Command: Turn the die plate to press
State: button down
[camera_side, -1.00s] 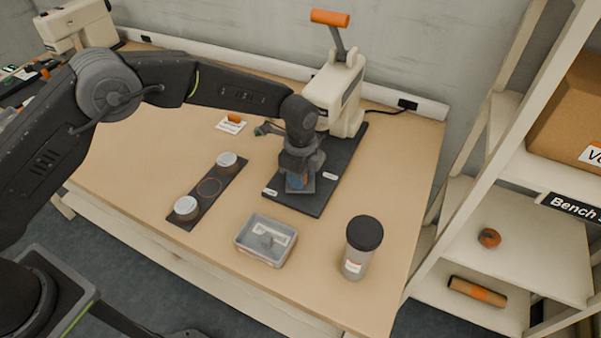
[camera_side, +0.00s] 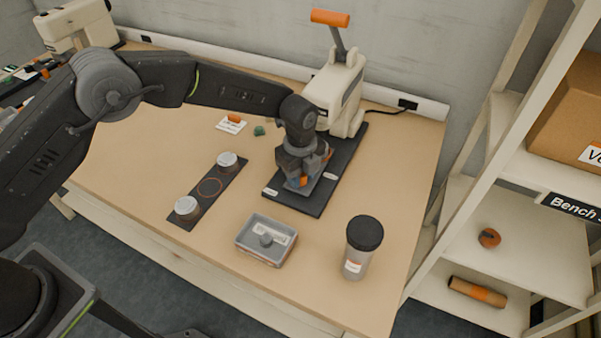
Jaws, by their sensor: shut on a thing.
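My gripper (camera_side: 297,178) points down over the front part of the press's dark base plate (camera_side: 312,206). It is shut on the die plate, of which a grey edge (camera_side: 313,191) shows under the jaws. Small orange parts show beside the jaws; I cannot tell what they belong to. My wrist hides most of the die plate. The cream press (camera_side: 343,88) stands behind my wrist, its lever with the orange grip (camera_side: 330,18) raised.
A dark strip (camera_side: 230,180) with two round pale-topped pieces lies to the left. A small green piece (camera_side: 259,130) and a white card (camera_side: 224,127) lie behind. Shelves (camera_side: 510,235) stand right.

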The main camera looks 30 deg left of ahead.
dwell(0.7)
jog(key=c, duration=0.8)
grip_release()
jog(key=shift+r, duration=0.1)
notch_tip(320, 180, up, 14)
jog(key=shift+f, duration=0.2)
jog(key=shift+r, duration=0.1)
jog(key=s+a+r+n+t, duration=0.3)
jog(key=s+a+r+n, duration=0.75)
jog(key=a+r, duration=0.35)
jog(key=s+a+n+t, duration=0.1)
jog(key=s+a+n, duration=0.1)
jog(key=s+n, duration=0.2)
jog(key=s+a+f+n, duration=0.1)
jog(key=s+n, duration=0.3)
jog(key=s, duration=0.5)
jog(key=s+a+n+t, duration=0.1)
jog(key=s+a+n, duration=0.3)
jog(key=s, duration=0.2)
jog(key=shift+s+f+n+t, duration=0.25)
jog(key=shift+s+n+t, duration=0.05)
jog(key=shift+n, duration=0.05)
